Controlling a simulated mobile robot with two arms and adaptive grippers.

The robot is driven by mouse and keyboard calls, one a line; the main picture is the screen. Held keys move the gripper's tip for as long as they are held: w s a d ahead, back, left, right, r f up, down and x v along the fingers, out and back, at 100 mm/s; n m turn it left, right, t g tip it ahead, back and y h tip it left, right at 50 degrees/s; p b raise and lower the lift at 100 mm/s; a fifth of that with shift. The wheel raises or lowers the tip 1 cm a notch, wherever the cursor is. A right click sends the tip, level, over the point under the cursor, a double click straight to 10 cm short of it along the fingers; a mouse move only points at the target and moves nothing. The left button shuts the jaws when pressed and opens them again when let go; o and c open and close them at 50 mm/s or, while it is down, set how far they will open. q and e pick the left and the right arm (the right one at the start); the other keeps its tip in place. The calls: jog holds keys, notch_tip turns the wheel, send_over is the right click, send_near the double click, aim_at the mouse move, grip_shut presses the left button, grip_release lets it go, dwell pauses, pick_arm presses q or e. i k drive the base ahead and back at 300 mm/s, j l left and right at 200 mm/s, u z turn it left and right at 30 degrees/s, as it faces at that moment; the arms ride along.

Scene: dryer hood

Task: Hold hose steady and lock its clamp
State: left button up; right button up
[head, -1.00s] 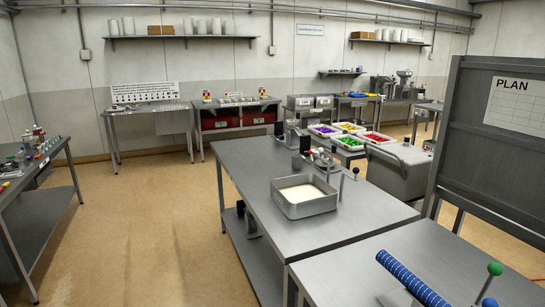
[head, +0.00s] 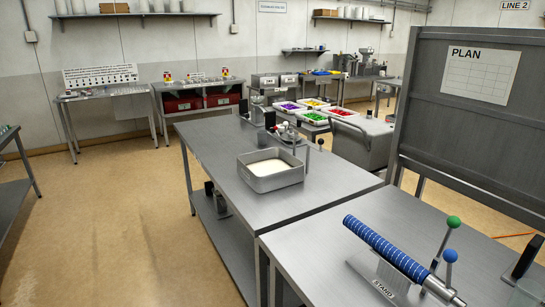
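A blue ribbed hose (head: 385,250) lies tilted across a metal stand (head: 384,280) marked STAND on the near right table. Its lower right end carries a metal fitting (head: 440,287). Two upright levers rise near that end, one with a green knob (head: 453,222) and one with a blue knob (head: 449,256). I cannot tell which of them belongs to the hose clamp. Neither of my grippers shows in the head view.
The near table (head: 310,255) is bare left of the stand. A grey tray of white material (head: 270,178) sits on the table behind it. A dark board with a PLAN sheet (head: 481,75) stands behind on the right. A dark object (head: 522,262) is at the right edge. Open floor lies left.

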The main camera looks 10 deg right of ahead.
aim_at(451, 255)
jog(key=z, duration=1.4)
jog(key=j, duration=0.1)
jog(key=i+z, duration=0.05)
